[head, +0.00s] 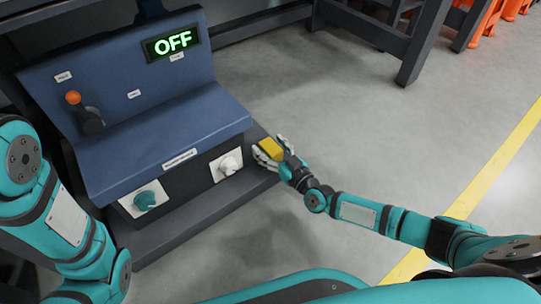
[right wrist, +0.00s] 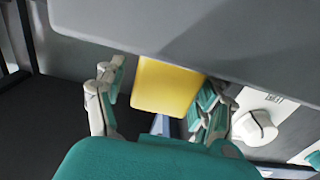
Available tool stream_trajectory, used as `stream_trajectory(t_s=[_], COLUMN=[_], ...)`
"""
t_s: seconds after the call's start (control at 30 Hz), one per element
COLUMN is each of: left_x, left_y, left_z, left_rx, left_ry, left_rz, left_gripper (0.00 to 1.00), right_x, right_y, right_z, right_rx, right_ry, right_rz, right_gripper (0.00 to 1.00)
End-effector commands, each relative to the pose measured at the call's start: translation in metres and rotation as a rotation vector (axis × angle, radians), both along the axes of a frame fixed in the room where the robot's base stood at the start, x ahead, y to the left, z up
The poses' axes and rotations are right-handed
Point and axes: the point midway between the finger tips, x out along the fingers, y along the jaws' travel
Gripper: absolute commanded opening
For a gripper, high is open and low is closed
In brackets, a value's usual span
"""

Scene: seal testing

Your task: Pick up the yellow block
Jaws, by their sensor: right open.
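The yellow block (head: 271,150) is at the right end of the blue machine, by its dark base. My right gripper (head: 268,154) is at the block, with its fingers around it. In the right wrist view the yellow block (right wrist: 165,88) lies between the two spread fingers of my right gripper (right wrist: 163,84). There is a clear gap to the left finger; the block looks close to the right finger, and I cannot tell if they touch. The block's upper end is hidden behind a grey edge. My left arm shows at the left, but its gripper is not in view.
The blue machine (head: 165,150) has a display (head: 171,42) reading OFF and an orange-tipped lever (head: 86,110). A white knob (head: 229,165) and a teal knob (head: 146,200) are on its front. A dark table (head: 400,45) stands behind. The grey floor to the right is clear.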

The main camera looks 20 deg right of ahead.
Motion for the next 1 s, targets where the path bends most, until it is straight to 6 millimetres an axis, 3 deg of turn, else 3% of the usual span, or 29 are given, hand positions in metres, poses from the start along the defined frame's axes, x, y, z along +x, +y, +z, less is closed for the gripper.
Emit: stream_trajectory(t_s=[0.17, 0.7, 1.0], left_x=[0.0001, 0.0003, 0.0003], left_y=[0.0, 0.0001, 0.0002], left_z=[0.0009, 0.001, 0.0035], left_rx=[0.0, 0.0, 0.0], left_ry=[0.0, 0.001, 0.0], left_rz=[0.0, 0.001, 0.001], left_gripper=[0.4, 0.4, 0.4], right_x=[0.0, -0.0002, 0.0002], right_y=[0.0, -0.0003, -0.0002], right_z=[0.0006, 0.0004, 0.0034], right_rx=[0.0, 0.0, 0.0], right_ry=[0.001, 0.0, -0.001], right_rz=[0.0, -0.001, -0.001], right_gripper=[0.7, 0.02, 0.02])
